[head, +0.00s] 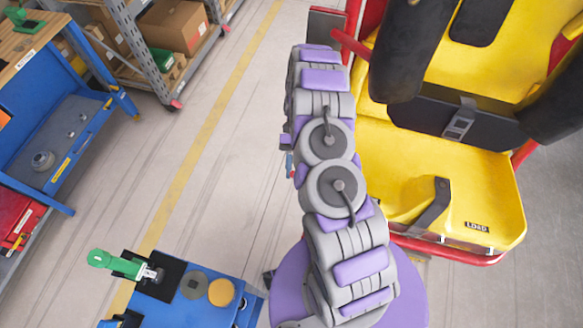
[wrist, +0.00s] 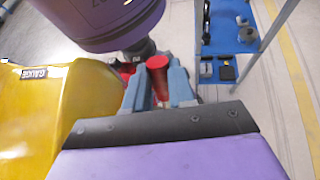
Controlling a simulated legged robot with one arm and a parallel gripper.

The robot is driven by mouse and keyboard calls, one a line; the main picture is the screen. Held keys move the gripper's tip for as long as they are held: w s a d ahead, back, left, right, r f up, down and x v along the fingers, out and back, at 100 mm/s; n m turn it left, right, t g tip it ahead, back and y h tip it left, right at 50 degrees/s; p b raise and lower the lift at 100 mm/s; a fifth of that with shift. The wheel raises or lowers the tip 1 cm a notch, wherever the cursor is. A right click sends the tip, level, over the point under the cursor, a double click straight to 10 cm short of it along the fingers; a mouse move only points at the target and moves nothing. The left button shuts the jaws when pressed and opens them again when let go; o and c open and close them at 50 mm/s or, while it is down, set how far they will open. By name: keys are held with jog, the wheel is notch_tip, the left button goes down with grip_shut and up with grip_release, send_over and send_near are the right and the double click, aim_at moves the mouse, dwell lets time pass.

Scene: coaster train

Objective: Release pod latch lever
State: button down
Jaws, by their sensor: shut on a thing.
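The yellow pod seat (head: 440,190), with a red frame, stands at the right in the head view. In the wrist view its yellow side (wrist: 45,115) is at the left, with a small label. My gripper (wrist: 160,72) has its two blue-grey fingers on either side of a red cylindrical grip (wrist: 157,78), shut on it. The red grip looks like the latch lever's handle, beside the pod. How it joins the pod is hidden. In the head view my arm covers the gripper and the lever.
A blue workbench (head: 75,125) and a grey shelf with cardboard boxes (head: 175,25) stand at the left. A blue cart (head: 180,312) holding a green-handled tool (head: 115,262) is at the lower left. Grey floor with a yellow line (head: 200,145) lies clear between.

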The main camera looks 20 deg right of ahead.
jog(key=shift+f, duration=0.2)
jog(key=c, duration=1.1)
grip_release()
jog(key=shift+w, duration=0.15)
jog(key=shift+o, duration=0.8)
jog(key=shift+r, duration=0.1)
jog(key=shift+r, duration=0.1)
jog(key=shift+r, duration=0.3)
notch_tip(320, 180, up, 3)
jog(key=shift+f+p, duration=0.1)
jog(key=shift+p, duration=0.3)
jog(key=s+r+p, duration=0.1)
jog(key=s, duration=1.5)
jog(key=shift+a+r, duration=0.15)
jog(key=shift+a, duration=0.25)
